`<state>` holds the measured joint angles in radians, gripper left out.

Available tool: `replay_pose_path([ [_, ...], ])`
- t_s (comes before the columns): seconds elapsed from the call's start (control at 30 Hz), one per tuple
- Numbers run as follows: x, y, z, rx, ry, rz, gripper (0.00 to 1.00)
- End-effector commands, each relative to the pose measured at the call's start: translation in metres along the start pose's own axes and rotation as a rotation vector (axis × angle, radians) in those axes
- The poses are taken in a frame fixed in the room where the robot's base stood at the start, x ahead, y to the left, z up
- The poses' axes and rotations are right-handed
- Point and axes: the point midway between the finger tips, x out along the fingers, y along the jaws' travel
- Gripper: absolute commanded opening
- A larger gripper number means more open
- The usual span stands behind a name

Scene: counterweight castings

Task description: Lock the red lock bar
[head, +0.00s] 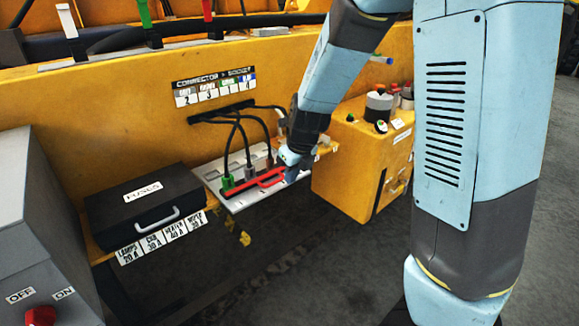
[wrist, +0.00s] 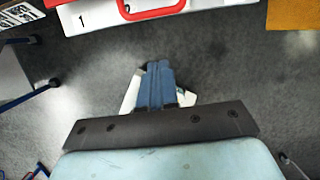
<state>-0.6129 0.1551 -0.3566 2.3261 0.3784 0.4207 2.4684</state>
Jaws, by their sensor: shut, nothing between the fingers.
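The red lock bar (head: 268,183) lies along the front of the white socket panel (head: 212,178), which juts from the yellow machine side. In the wrist view a red loop of it (wrist: 152,11) shows at the top edge, on the white panel edge marked 1 (wrist: 90,17). My gripper (head: 291,174) is at the right end of the bar in the head view. In the wrist view my gripper (wrist: 156,66) has its blue fingers together, with floor showing between them and the bar. It is empty. Whether it touches the bar I cannot tell. My wrist hides the panel's right end.
Black cables with a green plug (head: 227,182) and a grey plug (head: 250,173) rise from the panel. A black fuse box (head: 145,205) stands left. A yellow cabinet (head: 350,170) with knobs on top stands right. A grey switch box (head: 35,240) is at far left.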

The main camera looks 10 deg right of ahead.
Motion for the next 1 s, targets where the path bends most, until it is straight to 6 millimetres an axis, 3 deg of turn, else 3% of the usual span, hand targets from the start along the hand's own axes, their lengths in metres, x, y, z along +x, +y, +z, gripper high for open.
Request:
replay_pose_path([
  [0.2,0.032,-0.001,-0.001,0.004,0.004,0.000,0.00],
  [0.4,0.043,0.000,0.023,-0.001,0.001,0.000,0.00],
  [0.6,0.049,0.000,0.033,0.000,0.000,0.000,0.00],
  [1.0,0.049,0.000,0.035,0.001,0.000,0.000,0.00],
])
